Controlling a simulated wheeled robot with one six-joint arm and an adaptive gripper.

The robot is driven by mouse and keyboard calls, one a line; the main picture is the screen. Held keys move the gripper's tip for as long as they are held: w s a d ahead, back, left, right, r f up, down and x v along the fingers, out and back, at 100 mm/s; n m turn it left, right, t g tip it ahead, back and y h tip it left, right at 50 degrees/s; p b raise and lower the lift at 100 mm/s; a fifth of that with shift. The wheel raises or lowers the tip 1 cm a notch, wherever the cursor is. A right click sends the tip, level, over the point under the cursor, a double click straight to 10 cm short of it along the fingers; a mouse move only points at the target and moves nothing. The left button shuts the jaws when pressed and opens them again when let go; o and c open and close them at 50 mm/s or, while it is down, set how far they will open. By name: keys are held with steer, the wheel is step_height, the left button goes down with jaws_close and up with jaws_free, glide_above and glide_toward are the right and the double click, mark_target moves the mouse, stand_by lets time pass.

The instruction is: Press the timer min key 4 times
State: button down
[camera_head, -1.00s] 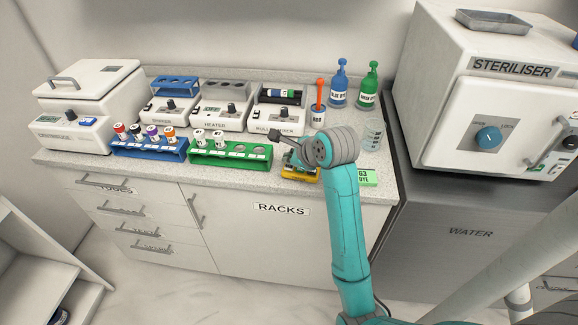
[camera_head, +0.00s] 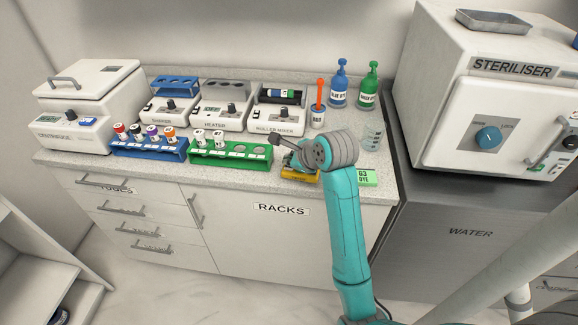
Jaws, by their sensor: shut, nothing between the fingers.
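A yellow object (camera_head: 300,176) lies on the counter near its front edge, right of the green rack. It may be the timer, but my wrist covers much of it, and I cannot make out a display or the min key. My gripper (camera_head: 274,139) shows as a small dark shape at the end of my teal arm, left of the wrist and close to the yellow object. It looks shut and empty. I cannot tell whether it touches anything.
A green rack (camera_head: 230,160) and a blue rack (camera_head: 150,151) with capped tubes stand left. Behind are a roller mixer (camera_head: 277,121), an orange-handled tool in a cup (camera_head: 319,103) and dye bottles (camera_head: 339,88). A green G3 DYE card (camera_head: 366,180) and a beaker (camera_head: 373,136) are right.

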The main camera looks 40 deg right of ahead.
steer(key=shift+f, duration=0.45)
stand_by(0.4)
steer(key=shift+r, duration=0.95)
steer(key=shift+r, duration=2.5)
steer(key=shift+s, duration=0.1)
